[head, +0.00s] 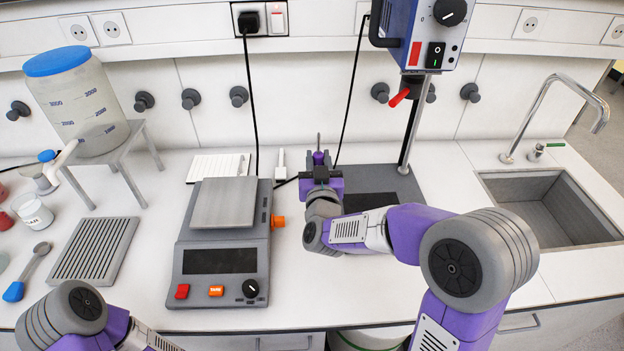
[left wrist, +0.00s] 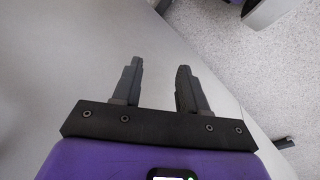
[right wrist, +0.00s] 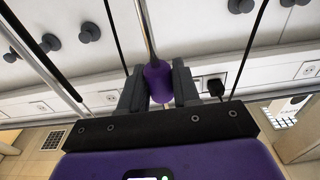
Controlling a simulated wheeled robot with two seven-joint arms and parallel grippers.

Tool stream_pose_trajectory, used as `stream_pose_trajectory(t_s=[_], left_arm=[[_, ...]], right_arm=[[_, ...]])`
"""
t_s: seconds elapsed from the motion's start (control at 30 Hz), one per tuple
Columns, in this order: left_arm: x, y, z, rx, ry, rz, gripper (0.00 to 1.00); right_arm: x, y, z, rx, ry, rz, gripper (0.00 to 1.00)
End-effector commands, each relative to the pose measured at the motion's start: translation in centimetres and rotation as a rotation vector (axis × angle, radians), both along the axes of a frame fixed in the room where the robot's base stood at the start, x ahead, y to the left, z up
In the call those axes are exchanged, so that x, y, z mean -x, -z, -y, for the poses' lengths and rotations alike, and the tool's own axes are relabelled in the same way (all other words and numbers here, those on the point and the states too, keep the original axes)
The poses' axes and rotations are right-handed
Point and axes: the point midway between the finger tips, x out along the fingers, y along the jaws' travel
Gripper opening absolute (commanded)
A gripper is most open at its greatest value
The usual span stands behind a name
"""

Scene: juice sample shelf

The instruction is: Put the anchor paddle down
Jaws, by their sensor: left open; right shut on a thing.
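My right gripper (head: 320,172) is over the worktop, between the balance and the stirrer stand. It is shut on the purple grip of the anchor paddle (right wrist: 158,80), whose metal shaft extends away from the fingers in the right wrist view. In the head view the paddle's purple part (head: 318,158) and a short length of shaft show above the fingers. The paddle's far end is cut off in the right wrist view. My left gripper (left wrist: 158,85) is open and empty, with pale surface and speckled floor behind it; its fingers are out of the head view.
A balance (head: 222,240) stands left of the right gripper. The overhead stirrer (head: 425,30) hangs on a stand with a dark base (head: 385,182). A slotted grey tray (head: 95,250) and a notepad (head: 218,166) lie on the worktop. A sink (head: 550,210) is at right.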

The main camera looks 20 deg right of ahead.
Motion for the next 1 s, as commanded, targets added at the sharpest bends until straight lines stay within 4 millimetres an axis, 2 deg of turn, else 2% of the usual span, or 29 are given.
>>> stream_pose_trajectory(t_s=[0.17, 0.4, 0.77, 0.8, 0.97, 1.0], left_arm=[[0.0, 0.6, 0.0, 0.0, 0.0, 0.001, 0.43], [0.0, 1.7, 0.0, 0.0, 0.0, 0.001, 0.43], [0.0, 2.0, 0.0, 0.0, 0.0, 0.001, 0.43], [0.0, 2.0, 0.0, 0.0, 0.0, 0.001, 0.43], [0.0, 1.9, 0.0, 0.0, 0.0, 0.001, 0.43], [0.0, 1.9, 0.0, 0.0, 0.0, 0.001, 0.43]], right_arm=[[0.0, 1.4, 0.0, 0.002, 0.0, 0.002, 0.0], [0.0, 4.5, 0.0, 0.0, 0.0, 0.001, 0.0], [0.0, 4.7, 0.0, -0.001, 0.0, 0.003, 0.0], [0.0, 4.8, 0.0, -0.001, 0.0, 0.002, 0.33], [0.0, 4.7, 0.0, 0.0, 0.0, 0.002, 0.57], [0.0, 4.7, 0.0, 0.0, 0.0, 0.002, 0.57]])
